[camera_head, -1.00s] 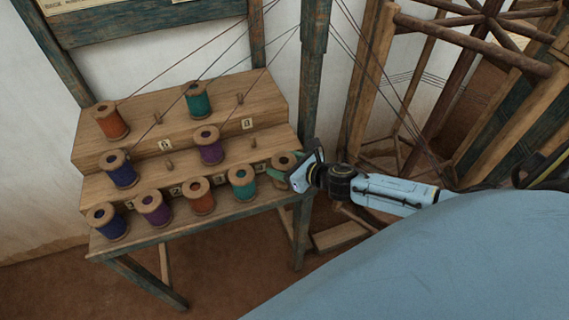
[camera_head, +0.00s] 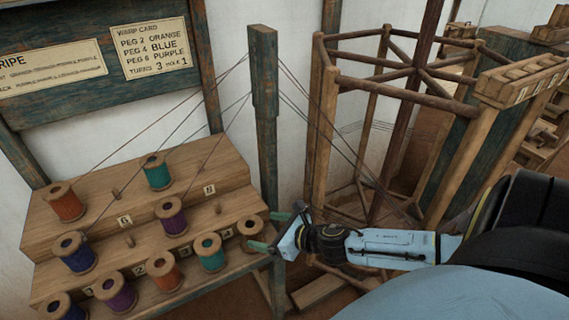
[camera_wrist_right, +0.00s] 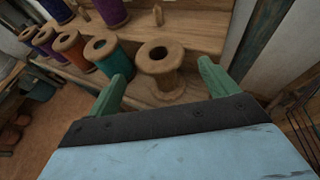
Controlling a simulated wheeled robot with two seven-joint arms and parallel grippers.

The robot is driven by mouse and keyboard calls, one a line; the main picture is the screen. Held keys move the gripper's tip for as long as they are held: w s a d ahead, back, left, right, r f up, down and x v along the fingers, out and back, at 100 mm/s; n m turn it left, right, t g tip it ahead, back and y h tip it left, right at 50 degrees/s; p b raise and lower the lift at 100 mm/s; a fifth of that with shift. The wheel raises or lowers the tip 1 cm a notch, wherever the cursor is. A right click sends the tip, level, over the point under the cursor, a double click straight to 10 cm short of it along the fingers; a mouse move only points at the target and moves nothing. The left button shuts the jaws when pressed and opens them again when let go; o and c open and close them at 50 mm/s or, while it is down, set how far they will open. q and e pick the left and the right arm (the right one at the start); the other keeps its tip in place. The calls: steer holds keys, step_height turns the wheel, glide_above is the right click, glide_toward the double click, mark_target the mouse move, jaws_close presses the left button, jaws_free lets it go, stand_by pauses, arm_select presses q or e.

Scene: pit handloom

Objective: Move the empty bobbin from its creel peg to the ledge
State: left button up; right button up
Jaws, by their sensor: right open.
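The empty bobbin (camera_head: 251,229), bare wood with no thread, stands upright at the right end of the front row on the stepped creel (camera_head: 205,160). Its hollow top shows in the right wrist view (camera_wrist_right: 161,66); the peg under it is hidden. My right gripper (camera_head: 271,231) is open, its green fingers on either side of the bobbin. In the wrist view the fingers (camera_wrist_right: 163,77) show a gap on both sides, so it is not gripped. My left gripper is out of view. I cannot tell which surface is the ledge.
A teal bobbin (camera_head: 209,253) stands close left of the empty one, with orange and purple bobbins further along. A purple bobbin (camera_head: 171,217) is on a higher step. A blue-green post (camera_head: 265,130) rises behind my gripper. Threads run up to it. A wooden reel frame (camera_head: 400,95) stands right.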

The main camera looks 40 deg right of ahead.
steer(key=shift+v, duration=2.9)
steer(key=s+d+f+m+g+h, duration=0.2)
steer(key=s+f+m, duration=0.2)
steer(key=f+m, duration=0.35)
steer(key=s+d+f+m+g+h, duration=0.1)
steer(key=s+d+f+m, duration=0.1)
steer(key=s+f+m, duration=0.5)
steer(key=s+d+f+m+g+h, duration=0.1)
steer(key=d+f+m+g+h, duration=0.1)
steer(key=f+m, duration=0.65)
steer(key=s+a+f+m+g, duration=0.3)
steer(key=s+a+f+m, duration=0.4)
steer(key=s, duration=0.3)
steer(key=s+a+f+m+g+y, duration=0.1)
steer(key=s+a+f+m+g, duration=0.3)
steer(key=s+a+f+m, duration=0.3)
steer(key=s+f, duration=0.1)
steer(key=s, duration=0.3)
steer(key=shift+s+a+f, duration=0.3)
steer(key=shift+f, duration=0.1)
